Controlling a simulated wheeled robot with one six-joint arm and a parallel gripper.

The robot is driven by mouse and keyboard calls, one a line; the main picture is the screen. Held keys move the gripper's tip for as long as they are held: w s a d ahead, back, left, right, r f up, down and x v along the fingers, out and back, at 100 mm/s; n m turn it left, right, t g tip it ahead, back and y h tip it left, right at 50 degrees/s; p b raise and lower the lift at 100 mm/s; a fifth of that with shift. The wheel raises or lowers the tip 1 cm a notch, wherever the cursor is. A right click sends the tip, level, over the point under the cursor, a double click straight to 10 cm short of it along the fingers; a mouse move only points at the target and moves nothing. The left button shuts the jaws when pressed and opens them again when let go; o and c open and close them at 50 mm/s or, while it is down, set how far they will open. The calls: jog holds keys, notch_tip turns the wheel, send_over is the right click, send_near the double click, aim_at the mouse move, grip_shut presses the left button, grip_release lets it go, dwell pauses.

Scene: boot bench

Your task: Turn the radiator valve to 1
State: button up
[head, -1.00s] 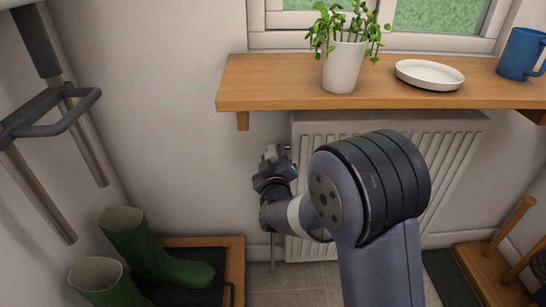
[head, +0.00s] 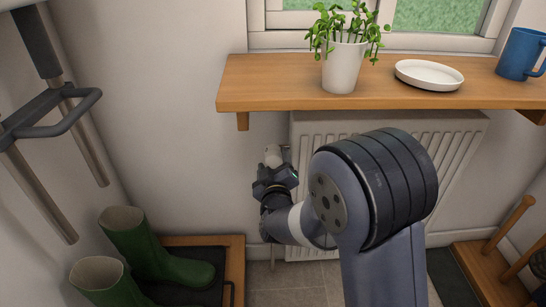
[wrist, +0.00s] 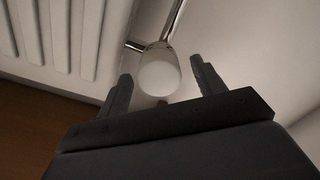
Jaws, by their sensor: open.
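The radiator valve (wrist: 159,74) is a white rounded knob on a shiny metal pipe. In the wrist view it sits between the two open fingers of my gripper (wrist: 162,82), with a gap on each side. In the head view the valve (head: 272,154) shows as a pale knob at the left end of the radiator (head: 460,150), and my gripper (head: 273,166) is just below and in front of it, partly hiding it. No number on the valve can be read.
A wooden shelf (head: 280,85) with a potted plant (head: 343,65), white dish (head: 430,74) and blue mug (head: 520,54) juts out above the radiator. Green boots (head: 165,262) stand lower left. A grey-handled metal frame (head: 60,125) is at the left. Bare wall lies left of the valve.

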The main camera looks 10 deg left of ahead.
jog(key=v, duration=0.8)
jog(key=shift+p, duration=0.45)
jog(key=b+x, duration=0.1)
jog(key=x, duration=0.9)
jog(key=shift+w+a+b, duration=0.1)
jog(key=shift+w+b, duration=0.25)
jog(key=shift+w, duration=0.05)
jog(key=shift+s, duration=0.15)
